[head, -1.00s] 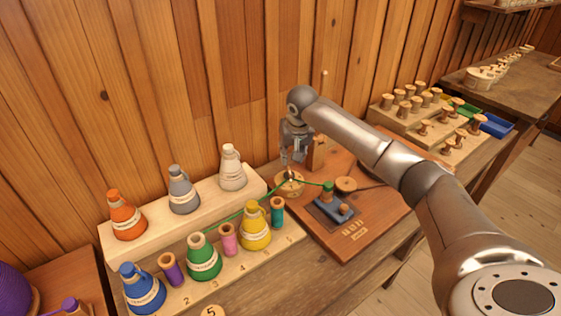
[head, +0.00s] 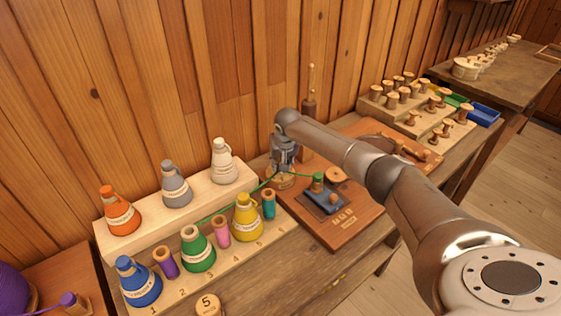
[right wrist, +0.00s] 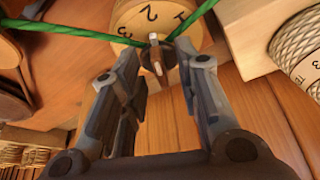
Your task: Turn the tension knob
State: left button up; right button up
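The tension knob's round wooden dial (head: 283,182) sits at the left of the brown board. In the right wrist view the dial (right wrist: 140,22) shows numbers, with a small dark hub and pale pointer tab (right wrist: 157,58) at its front. My right gripper (right wrist: 158,52) is open, its fingertips on either side of the tab; I cannot tell whether they touch it. In the head view the right gripper (head: 282,165) is just above the dial and partly hides it. A green thread (right wrist: 60,32) passes by the dial. My left gripper is not in view.
The board (head: 335,232) carries a blue holder (head: 325,198) with a green-wound spool (head: 318,181). Cone bottles, including a yellow one (head: 247,218), stand on a pale stepped rack (head: 105,240) at left. Several bare spools stand on a rack (head: 405,122) at back right.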

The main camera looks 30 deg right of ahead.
jog(key=shift+c, duration=0.6)
grip_shut()
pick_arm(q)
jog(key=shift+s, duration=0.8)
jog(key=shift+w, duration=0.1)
